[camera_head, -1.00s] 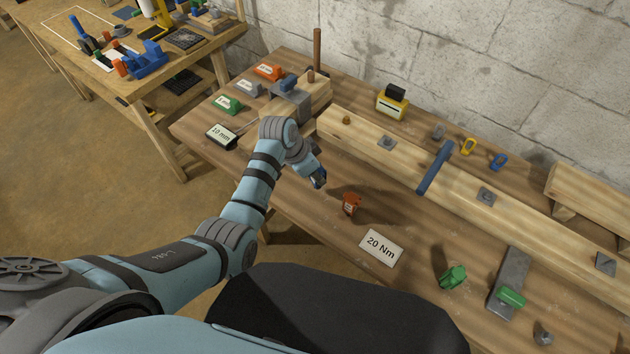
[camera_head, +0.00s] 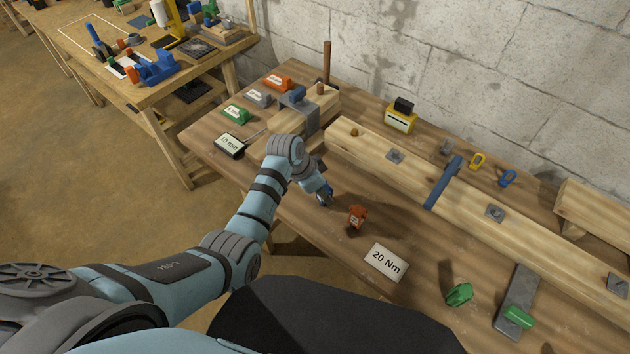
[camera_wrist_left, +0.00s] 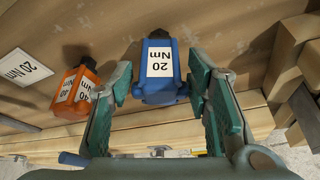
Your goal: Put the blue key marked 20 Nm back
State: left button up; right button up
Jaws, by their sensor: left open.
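In the left wrist view the blue key marked 20 Nm (camera_wrist_left: 158,92) lies between the fingers of my left gripper (camera_wrist_left: 160,72), its white label facing the camera. The fingers are open on either side of it. I cannot tell whether either finger touches it. In the head view my left gripper (camera_head: 325,197) is low over the workbench, and the key is mostly hidden there. A white card reading 20 Nm (camera_head: 386,262) lies on the bench to the right; it also shows in the left wrist view (camera_wrist_left: 22,68). My right gripper is not in view.
An orange key (camera_head: 357,216), labelled 40 Nm in the left wrist view (camera_wrist_left: 76,92), stands close beside. A long wooden beam (camera_head: 410,167) with a blue bar (camera_head: 443,182) lies behind. A clamped block (camera_head: 300,107) stands left. Green pieces (camera_head: 459,293) (camera_head: 518,317) are at right.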

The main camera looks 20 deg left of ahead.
pick_arm(q)
jog(key=p+v, duration=0.3)
jog(key=v, duration=0.8)
jog(key=shift+r, duration=0.15)
